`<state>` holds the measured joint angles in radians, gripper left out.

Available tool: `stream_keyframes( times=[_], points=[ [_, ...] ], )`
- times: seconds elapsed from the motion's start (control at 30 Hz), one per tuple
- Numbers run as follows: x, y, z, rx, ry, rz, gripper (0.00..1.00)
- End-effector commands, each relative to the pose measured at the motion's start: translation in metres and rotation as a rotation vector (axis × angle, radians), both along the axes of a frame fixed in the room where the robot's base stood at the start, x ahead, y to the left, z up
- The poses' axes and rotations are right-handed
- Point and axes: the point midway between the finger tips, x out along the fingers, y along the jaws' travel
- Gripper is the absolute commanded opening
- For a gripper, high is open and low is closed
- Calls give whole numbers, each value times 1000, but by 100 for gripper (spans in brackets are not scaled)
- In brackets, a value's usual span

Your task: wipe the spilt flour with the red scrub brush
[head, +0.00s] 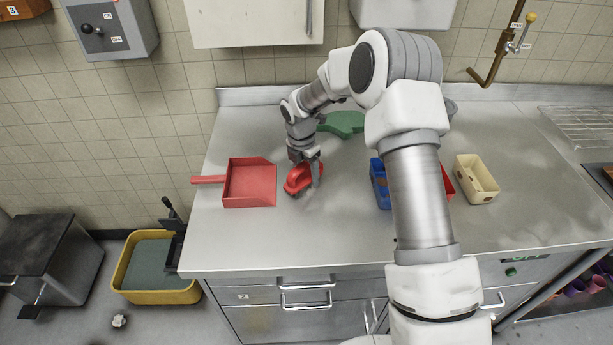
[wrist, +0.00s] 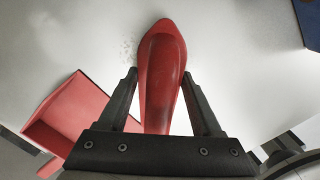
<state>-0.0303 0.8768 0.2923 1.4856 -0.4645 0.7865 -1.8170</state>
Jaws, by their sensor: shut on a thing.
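The red scrub brush (head: 297,181) is on or just above the steel counter (head: 330,228), left of its middle. My gripper (head: 305,172) is over it and shut on it. In the wrist view the brush (wrist: 160,60) points away from me between the two fingers of my gripper (wrist: 160,78). Its bristles are mostly hidden under the red body. A few pale specks, perhaps the spilt flour (wrist: 128,50), show on the counter just left of the brush head. I cannot make out flour in the head view.
A red dustpan (head: 250,186) lies left of the brush. A green flat thing (head: 342,123) lies behind. A blue bin (head: 379,184) and a cream bin (head: 475,180) stand right. The counter's front edge (head: 300,268) is clear near the brush.

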Motion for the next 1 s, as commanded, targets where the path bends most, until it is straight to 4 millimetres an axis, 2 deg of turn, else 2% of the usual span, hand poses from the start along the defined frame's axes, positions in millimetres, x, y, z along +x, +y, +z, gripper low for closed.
stream_keyframes(
  times=[0.2, 0.47, 0.8, 1.0],
  points=[
    [17, 0, -1, 0, 4, 1, 22],
    [26, 0, -1, 1, 2, 0, 22],
    [56, 1, 2, 0, 1, 1, 22],
    [62, 0, 3, 0, 1, 1, 22]
  ],
)
